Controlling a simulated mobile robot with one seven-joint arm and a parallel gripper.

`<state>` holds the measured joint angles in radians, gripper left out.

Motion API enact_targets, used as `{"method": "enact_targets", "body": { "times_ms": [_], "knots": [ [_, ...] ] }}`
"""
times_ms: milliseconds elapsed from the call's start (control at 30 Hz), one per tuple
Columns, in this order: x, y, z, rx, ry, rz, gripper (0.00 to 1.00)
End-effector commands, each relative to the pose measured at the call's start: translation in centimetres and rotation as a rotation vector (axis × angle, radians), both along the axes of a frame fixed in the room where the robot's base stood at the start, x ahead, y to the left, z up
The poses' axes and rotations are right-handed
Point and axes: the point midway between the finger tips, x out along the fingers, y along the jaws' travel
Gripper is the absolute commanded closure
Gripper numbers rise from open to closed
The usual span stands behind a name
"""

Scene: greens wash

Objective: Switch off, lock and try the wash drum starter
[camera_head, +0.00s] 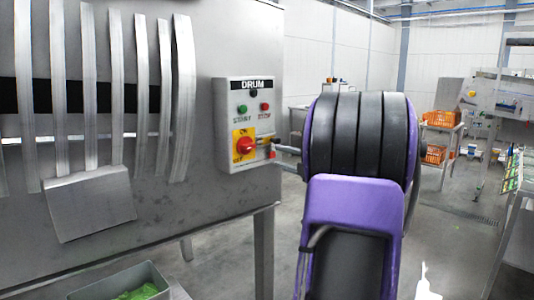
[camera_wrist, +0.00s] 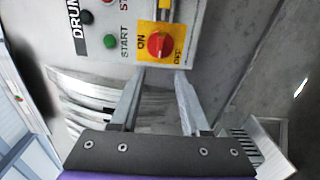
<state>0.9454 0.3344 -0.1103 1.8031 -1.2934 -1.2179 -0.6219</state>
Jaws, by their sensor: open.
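The drum starter (camera_head: 256,86) is a light grey box labelled DRUM on the steel panel. It has a green START button (camera_head: 242,110), a red STOP button (camera_head: 264,106) and a black round part above them. Its red rotary switch (camera_head: 244,146) sits on a yellow plate marked ON and OFF; I cannot tell surely which mark it points to. My gripper (camera_wrist: 166,72) is open and empty, its fingertips just short of the yellow plate and the red switch (camera_wrist: 158,45) in the wrist view. A grey and yellow fitting (camera_wrist: 165,12) lies beyond the switch, partly cut off.
Curved metal strips (camera_head: 115,85) hang on the panel left of the starter. A tray with green leaves (camera_head: 138,292) stands below. Orange crates (camera_head: 440,118) on a stand are far right. Open floor lies between.

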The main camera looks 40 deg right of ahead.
Motion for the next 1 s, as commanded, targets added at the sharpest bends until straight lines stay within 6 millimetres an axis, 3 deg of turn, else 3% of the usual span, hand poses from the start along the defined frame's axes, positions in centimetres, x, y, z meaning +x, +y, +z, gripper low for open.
{"method": "enact_targets", "body": {
  "times_ms": [100, 300, 1000],
  "knots": [
    [-2.2, -0.2, 0.1, 0.000, -0.001, -0.003, 0.54],
    [-4.1, -0.3, 0.1, -0.001, -0.001, -0.001, 0.54],
    [-4.1, -0.2, 0.1, -0.005, 0.004, -0.001, 0.54]
  ]
}}
